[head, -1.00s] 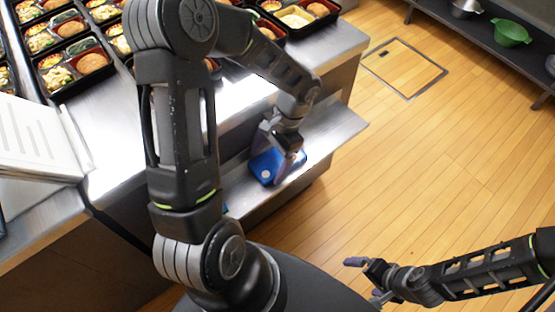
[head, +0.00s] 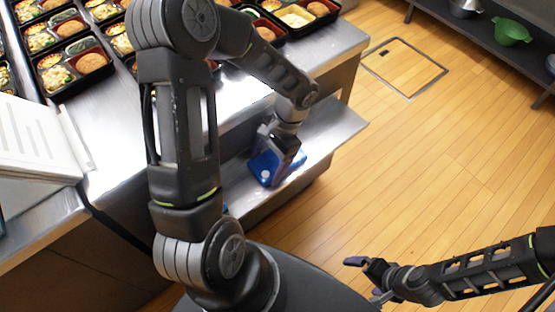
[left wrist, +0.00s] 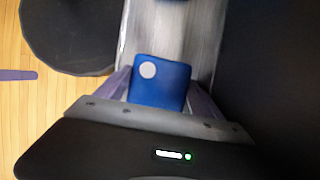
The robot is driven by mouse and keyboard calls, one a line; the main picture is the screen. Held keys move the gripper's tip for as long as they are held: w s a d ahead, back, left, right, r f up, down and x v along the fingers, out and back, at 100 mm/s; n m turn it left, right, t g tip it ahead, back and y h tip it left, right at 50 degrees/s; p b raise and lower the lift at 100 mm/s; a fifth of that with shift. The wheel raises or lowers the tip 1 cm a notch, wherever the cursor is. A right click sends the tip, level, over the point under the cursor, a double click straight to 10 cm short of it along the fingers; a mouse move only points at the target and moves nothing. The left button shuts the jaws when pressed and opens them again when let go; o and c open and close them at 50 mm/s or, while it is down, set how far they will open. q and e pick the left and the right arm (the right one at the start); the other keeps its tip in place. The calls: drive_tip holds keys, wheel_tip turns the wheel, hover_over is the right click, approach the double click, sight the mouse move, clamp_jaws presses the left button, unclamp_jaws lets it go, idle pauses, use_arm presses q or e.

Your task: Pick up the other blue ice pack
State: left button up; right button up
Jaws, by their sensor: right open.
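A blue ice pack (head: 266,173) with a pale round spot lies at the metal shelf below the counter. My left gripper (head: 276,160) is right over it and hides part of it. In the left wrist view the ice pack (left wrist: 160,88) sits between the two fingers of my left gripper (left wrist: 160,92), one finger along each side. I cannot tell whether the fingers press on it. Another blue patch (left wrist: 170,12) shows at the top of the left wrist view, mostly cut off. My right gripper (head: 368,278) is open and empty above the wooden floor.
The metal shelf (head: 330,130) juts from the counter (head: 335,45). Several filled bento trays (head: 75,68) stand on the counter. A white slotted box (head: 38,135) is at the left. A green bowl (head: 512,32) is on a dark rack. The floor (head: 440,170) at right is clear.

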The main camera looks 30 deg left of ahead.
sight(268, 166)
use_arm(q)
drive_tip(key=c, duration=1)
drive_tip(key=shift+r, duration=0.1)
drive_tip(key=shift+d+r, duration=0.25)
drive_tip(key=shift+r, duration=0.15)
wheel_tip(268, 166, up, 6)
drive_tip(key=shift+f, duration=0.1)
drive_tip(key=s+d, duration=0.2)
drive_tip(key=d, duration=0.4)
drive_tip(key=s+d+b, duration=0.1)
drive_tip(key=d, duration=0.5)
drive_tip(key=s+d, duration=0.2)
drive_tip(key=d, duration=0.4)
drive_tip(key=shift+s+d+b, duration=0.3)
drive_tip(key=shift+s+d, duration=0.05)
drive_tip(key=shift+d, duration=0.05)
